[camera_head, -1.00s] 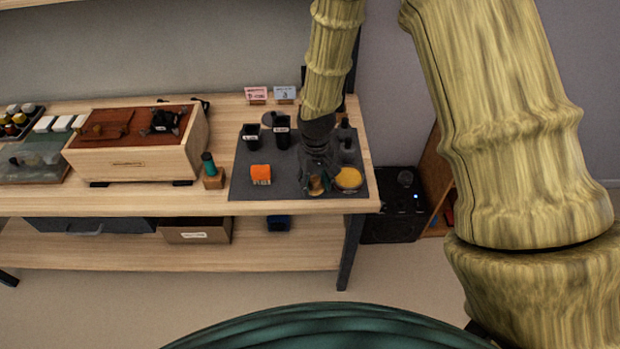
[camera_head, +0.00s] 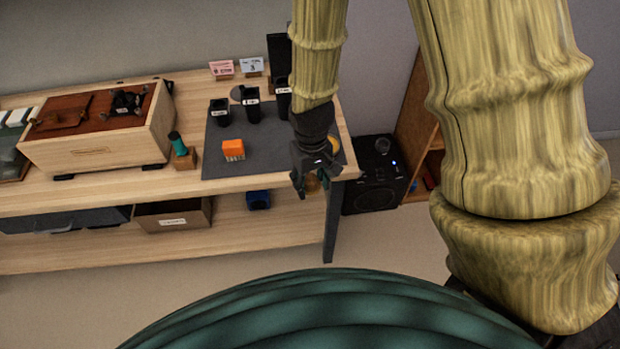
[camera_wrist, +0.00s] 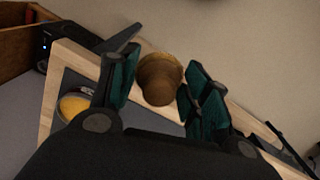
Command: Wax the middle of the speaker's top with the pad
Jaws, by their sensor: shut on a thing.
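A light wooden cabinet with a red-brown top (camera_head: 92,155), which looks like the speaker, sits on the bench at the left in the head view. A black fitting and a darker flat piece lie on its top. My gripper (camera_head: 311,180) is at the bench's front right corner, well right of the cabinet. It is shut on a brown round-knobbed pad (camera_wrist: 160,80), seen between the fingers in the wrist view. The pad's working face is hidden. A tin of yellow wax (camera_head: 335,145) is partly hidden behind my gripper; it also shows in the wrist view (camera_wrist: 74,105).
A grey mat (camera_head: 270,160) holds an orange block (camera_head: 233,149) and several black cups. A green-handled tool (camera_head: 180,147) stands in a wooden block between mat and cabinet. A black box with a blue light (camera_head: 375,180) stands on the floor right of the bench.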

